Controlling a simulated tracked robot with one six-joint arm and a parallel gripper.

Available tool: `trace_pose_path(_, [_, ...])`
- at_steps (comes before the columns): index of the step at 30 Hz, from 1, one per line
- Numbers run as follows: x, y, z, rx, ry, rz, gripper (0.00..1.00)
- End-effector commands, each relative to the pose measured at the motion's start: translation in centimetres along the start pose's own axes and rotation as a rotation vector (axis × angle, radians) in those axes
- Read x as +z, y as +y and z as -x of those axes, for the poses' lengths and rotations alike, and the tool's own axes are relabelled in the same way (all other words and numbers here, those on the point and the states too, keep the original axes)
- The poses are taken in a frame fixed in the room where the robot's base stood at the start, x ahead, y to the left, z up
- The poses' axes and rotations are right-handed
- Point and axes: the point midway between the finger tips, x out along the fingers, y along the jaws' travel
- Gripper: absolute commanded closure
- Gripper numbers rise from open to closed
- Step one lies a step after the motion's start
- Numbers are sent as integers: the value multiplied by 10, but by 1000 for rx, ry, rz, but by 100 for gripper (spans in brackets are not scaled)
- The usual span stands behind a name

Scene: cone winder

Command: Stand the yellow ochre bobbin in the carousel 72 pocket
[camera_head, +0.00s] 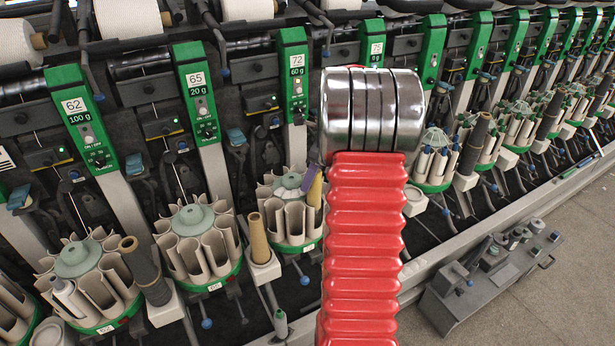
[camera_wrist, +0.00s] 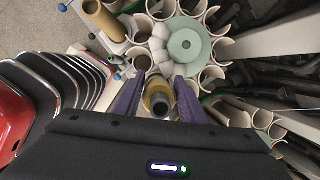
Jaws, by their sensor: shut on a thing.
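The yellow ochre bobbin (camera_wrist: 158,97) is upright between the two purple fingers of my gripper (camera_wrist: 157,104) in the wrist view. My gripper is shut on it. In the head view the bobbin (camera_head: 315,192) shows beside a purple finger, at the right side of the carousel under the 72 panel. This carousel (camera_head: 292,247) has a green base, cream pockets and a pale green hub (camera_wrist: 185,45). The bobbin is over or in the pocket ring beside the hub; its lower end is hidden, so I cannot tell how deep it is. My arm hides the carousel's right side.
A tan cone (camera_head: 258,238) stands on a peg left of the 72 carousel, and it also shows in the wrist view (camera_wrist: 103,18). The 65 carousel (camera_head: 198,240) is to the left. A grey cart (camera_head: 490,275) stands on the open floor at right.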

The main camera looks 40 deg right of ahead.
Motion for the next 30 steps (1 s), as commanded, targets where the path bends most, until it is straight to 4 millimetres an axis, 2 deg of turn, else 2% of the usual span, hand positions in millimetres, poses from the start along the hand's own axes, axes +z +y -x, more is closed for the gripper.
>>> trace_pose_path(30, [-11,0,-36,0,0,-1,81])
